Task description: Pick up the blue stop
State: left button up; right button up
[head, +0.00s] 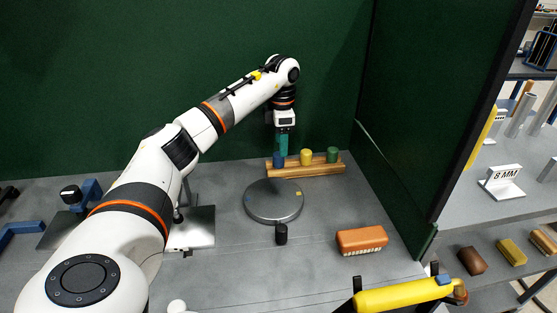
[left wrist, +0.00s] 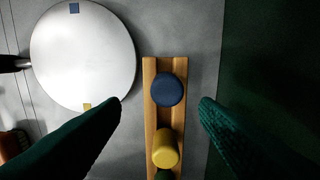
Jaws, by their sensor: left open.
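The blue stop (head: 278,159) stands at the left end of a wooden rack (head: 314,170), in a row with a yellow stop (head: 306,156) and a green stop (head: 333,154). My left gripper (head: 281,150) points down directly over the blue stop. In the left wrist view the blue stop (left wrist: 168,89) shows as a round top between the spread fingers of my left gripper (left wrist: 161,102), with a gap on both sides. The fingers are open and empty. The yellow stop (left wrist: 165,149) is nearer the lower edge there. My right gripper is out of view.
A round grey metal plate (head: 273,203) with small blue and yellow marks lies in front of the rack. An orange brush-like block (head: 362,240) lies to the right. A green wall (head: 200,90) stands close behind. A yellow cylinder (head: 405,294) is at the front.

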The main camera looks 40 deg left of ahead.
aim_at(278, 154)
pick_arm(q)
jog(key=f, duration=0.3)
jog(key=a+f, duration=0.1)
jog(key=f, duration=0.1)
jog(key=shift+f+p, duration=0.3)
jog(key=c, duration=1.1)
jog(key=shift+r, duration=0.1)
